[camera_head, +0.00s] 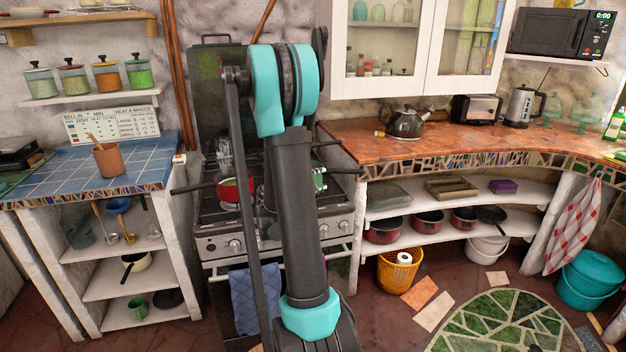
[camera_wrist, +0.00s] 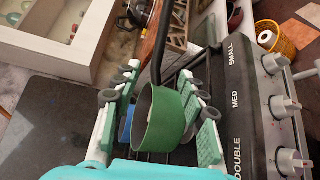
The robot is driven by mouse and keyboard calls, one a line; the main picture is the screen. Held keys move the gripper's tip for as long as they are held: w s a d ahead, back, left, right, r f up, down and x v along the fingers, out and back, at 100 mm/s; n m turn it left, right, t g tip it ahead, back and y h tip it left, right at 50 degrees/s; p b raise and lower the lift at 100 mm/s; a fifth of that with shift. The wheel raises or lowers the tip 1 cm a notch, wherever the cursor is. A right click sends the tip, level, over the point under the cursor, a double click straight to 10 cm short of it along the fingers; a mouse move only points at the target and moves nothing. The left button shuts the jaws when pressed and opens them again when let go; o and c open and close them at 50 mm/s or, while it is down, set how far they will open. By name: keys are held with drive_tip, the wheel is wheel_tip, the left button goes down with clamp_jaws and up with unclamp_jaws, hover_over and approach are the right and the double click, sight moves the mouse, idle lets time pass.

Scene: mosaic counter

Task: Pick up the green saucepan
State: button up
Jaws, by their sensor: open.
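The green saucepan (camera_wrist: 168,122) shows in the wrist view, on the stove top, with its dark handle pointing up the picture. My gripper (camera_wrist: 160,76) is open, with one green-padded finger on each side of the saucepan. The right finger is very close to its wall; I cannot tell whether they touch. In the head view my arm hides most of this spot. A small green patch shows just right of the arm over the stove; I cannot tell whether it is pan or finger pad.
A red pan (camera_head: 229,190) stands on the stove (camera_head: 216,216), left of my arm. A blue item (camera_wrist: 126,124) shows beside the left finger in the wrist view. Stove knobs (camera_wrist: 284,106) line the front. A kettle (camera_head: 405,123) stands on the right counter (camera_head: 460,143).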

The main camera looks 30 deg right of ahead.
sight(337, 172)
drive_tip(key=x, duration=1.3)
drive_tip(key=shift+w+d, duration=0.15)
drive_tip(key=shift+w, duration=0.2)
clamp_jaws()
